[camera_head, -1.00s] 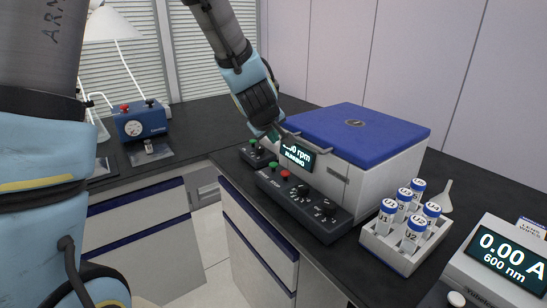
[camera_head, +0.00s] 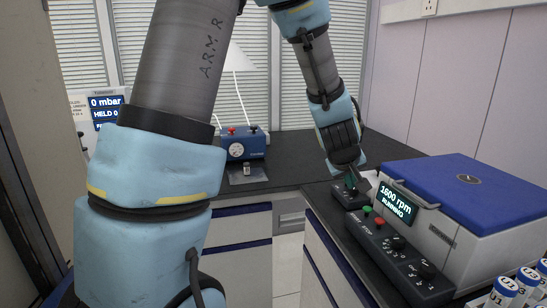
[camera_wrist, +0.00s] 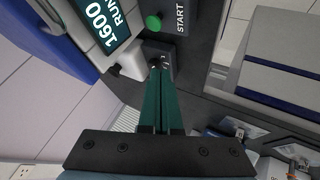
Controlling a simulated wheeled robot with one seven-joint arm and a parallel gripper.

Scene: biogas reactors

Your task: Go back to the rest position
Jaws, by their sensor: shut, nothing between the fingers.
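My gripper (camera_head: 351,182) hangs at the left front corner of the blue-lidded centrifuge (camera_head: 462,177), its green fingers pointing down over a small black control box (camera_head: 348,197). In the wrist view my gripper (camera_wrist: 160,68) shows its two green fingers together with nothing between them. Their tips are close to a panel near a green button (camera_wrist: 153,22) labelled START. I cannot tell whether they touch it. The centrifuge display (camera_head: 397,203) reads 1600 rpm, RUNNING.
A black control panel (camera_head: 397,260) with green and red buttons and knobs lies before the centrifuge. Several blue-capped tubes (camera_head: 508,289) stand at the lower right. A blue gauge box (camera_head: 244,144) and a white lamp (camera_head: 235,62) are on the back bench. Floor shows between the cabinets.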

